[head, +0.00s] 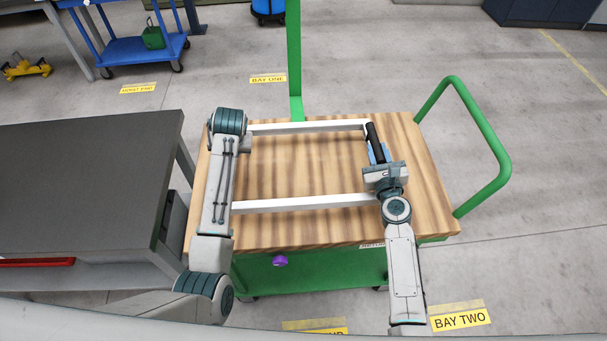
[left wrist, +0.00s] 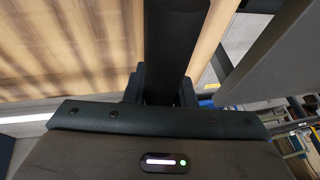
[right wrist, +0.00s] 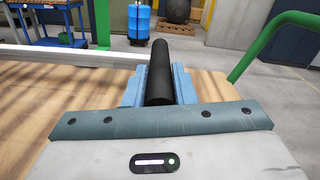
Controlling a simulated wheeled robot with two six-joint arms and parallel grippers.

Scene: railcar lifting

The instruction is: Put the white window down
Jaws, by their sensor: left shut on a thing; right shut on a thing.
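The white window (head: 310,203) is a white rectangular frame with wooden planks showing through its middle. It lies flat over the wooden top of a green cart (head: 310,235); I cannot tell whether it touches the planks. My right gripper (head: 377,155) is shut on a black bar handle (head: 372,133) at the window's right side. That handle also shows between blue fingers in the right wrist view (right wrist: 160,65). My left gripper (left wrist: 165,88) is shut on a dark bar (left wrist: 175,40) at the left side; my arm hides it in the head view.
A dark grey bench (head: 80,185) stands close to the cart's left. A green post (head: 294,50) rises at the cart's back, and a green push handle (head: 490,130) curves off its right. A purple knob (head: 279,261) sits on the cart's front. A blue trolley (head: 140,48) stands farther back.

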